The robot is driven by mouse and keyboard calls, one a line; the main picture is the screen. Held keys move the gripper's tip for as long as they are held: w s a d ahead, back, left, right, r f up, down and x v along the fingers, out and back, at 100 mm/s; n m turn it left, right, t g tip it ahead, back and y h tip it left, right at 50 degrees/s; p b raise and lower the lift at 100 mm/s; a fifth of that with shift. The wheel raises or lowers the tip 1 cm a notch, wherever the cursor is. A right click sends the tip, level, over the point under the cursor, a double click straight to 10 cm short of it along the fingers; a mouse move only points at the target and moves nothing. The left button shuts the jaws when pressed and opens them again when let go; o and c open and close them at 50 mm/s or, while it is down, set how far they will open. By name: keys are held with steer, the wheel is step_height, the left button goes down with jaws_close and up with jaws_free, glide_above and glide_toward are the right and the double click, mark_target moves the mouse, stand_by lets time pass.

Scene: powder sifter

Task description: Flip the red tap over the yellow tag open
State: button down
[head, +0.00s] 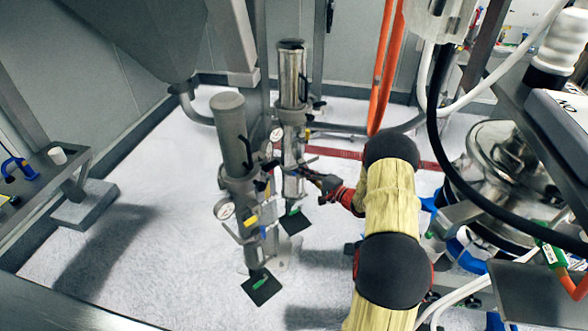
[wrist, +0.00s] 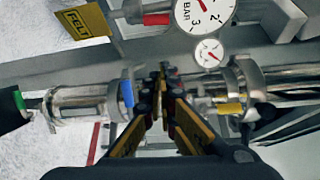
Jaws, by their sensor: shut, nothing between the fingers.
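A red tap handle (wrist: 155,19) lies beside a metal fitting at the top of the wrist view, left of a large pressure gauge. A yellow tag (wrist: 83,20) with dark lettering is further left. A second, small yellow tag (wrist: 230,108) sits on the pipe at right. I cannot tell for sure which tag belongs to the red tap. My gripper (wrist: 165,75) is shut and empty, its tips in front of the pipe, below the red handle in the picture and apart from it. In the head view my gripper (head: 318,179) is beside the far steel column (head: 292,85).
A blue tag (wrist: 127,93) is left of my fingertips. The large gauge (wrist: 205,10) and a small gauge (wrist: 208,52) are close by. The near column (head: 232,140) stands left of my gripper. A round steel vessel (head: 505,160) stands at right. The floor at left is open.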

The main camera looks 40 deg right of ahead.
steer(key=w+a+b, duration=0.3)
steer(key=w+a, duration=0.2)
steer(key=w, duration=0.3)
steer(key=shift+f+b, duration=0.25)
steer(key=shift+b, duration=0.1)
stand_by(0.3)
steer(key=shift+s+a+p, duration=0.35)
steer(key=shift+a+p, duration=0.2)
steer(key=shift+p, duration=0.2)
